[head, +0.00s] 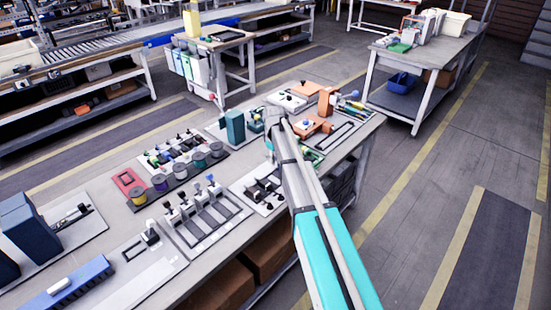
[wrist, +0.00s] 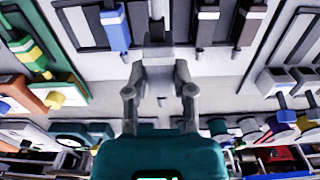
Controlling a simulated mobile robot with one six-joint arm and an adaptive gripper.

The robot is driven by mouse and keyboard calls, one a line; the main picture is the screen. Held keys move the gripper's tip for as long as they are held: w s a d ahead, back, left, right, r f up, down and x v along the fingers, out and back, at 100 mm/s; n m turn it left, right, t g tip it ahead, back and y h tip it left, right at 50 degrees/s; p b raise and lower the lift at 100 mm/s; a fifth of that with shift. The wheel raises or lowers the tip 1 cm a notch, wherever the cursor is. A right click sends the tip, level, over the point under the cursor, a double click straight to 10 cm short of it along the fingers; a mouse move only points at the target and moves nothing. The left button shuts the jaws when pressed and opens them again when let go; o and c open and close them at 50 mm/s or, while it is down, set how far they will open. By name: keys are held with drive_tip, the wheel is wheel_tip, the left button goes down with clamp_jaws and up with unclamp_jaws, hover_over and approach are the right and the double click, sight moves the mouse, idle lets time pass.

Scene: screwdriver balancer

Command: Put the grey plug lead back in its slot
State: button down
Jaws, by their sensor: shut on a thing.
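In the wrist view my gripper (wrist: 158,72) is shut on the grey plug lead (wrist: 156,34), which extends away from the fingers towards the top edge. The fingers hide part of it. It lies in line with a gap between a blue plug (wrist: 115,32) on its left and a dark plug (wrist: 206,28) on its right. I cannot tell whether the lead touches its slot or is above it. In the head view my gripper (head: 270,150) is over the right part of the bench, beside the board with black plugs (head: 262,190); my arm hides the lead there.
Another dark plug (wrist: 249,24) stands further right. White holders (wrist: 275,80) stand at right. In the head view, spools (head: 160,183) and a teal block (head: 235,125) crowd the bench.

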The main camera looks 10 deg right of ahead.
sight(275, 179)
drive_tip(key=shift+f+b, duration=3.6)
drive_tip(key=shift+f, duration=0.1)
drive_tip(key=shift+f+b, duration=0.6)
drive_tip(key=shift+c, duration=1.9)
unclamp_jaws()
drive_tip(key=shift+r, duration=0.15)
